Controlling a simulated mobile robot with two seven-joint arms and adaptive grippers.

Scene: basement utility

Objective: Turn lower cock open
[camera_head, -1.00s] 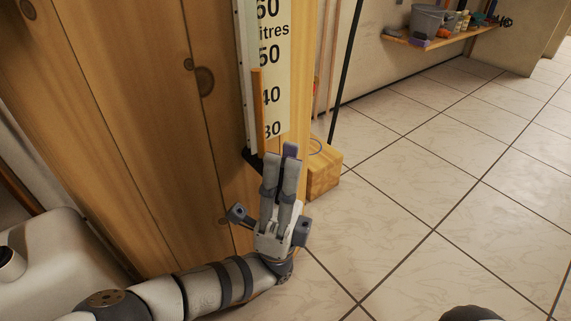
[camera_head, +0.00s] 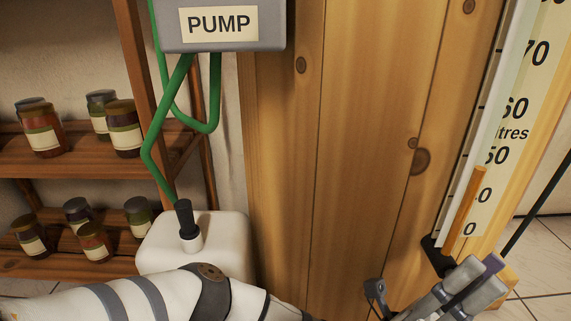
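The lower cock shows at the bottom of the level gauge, right of centre, as a black fitting (camera_head: 436,256) with an orange lever (camera_head: 465,216). The lever points up, almost in line with the gauge. My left gripper (camera_head: 484,268) is at the lower right, just below and right of the fitting, partly cut off by the frame edge. Contact with the lever cannot be told. My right gripper is not in view.
A scale (camera_head: 513,115) marked in litres runs up the wooden panel (camera_head: 350,150). At left are a grey pump box (camera_head: 268,32) with green hoses, a white tank (camera_head: 215,250) close to my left arm, and a shelf (camera_head: 70,160) of jars. Tiled floor shows at right.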

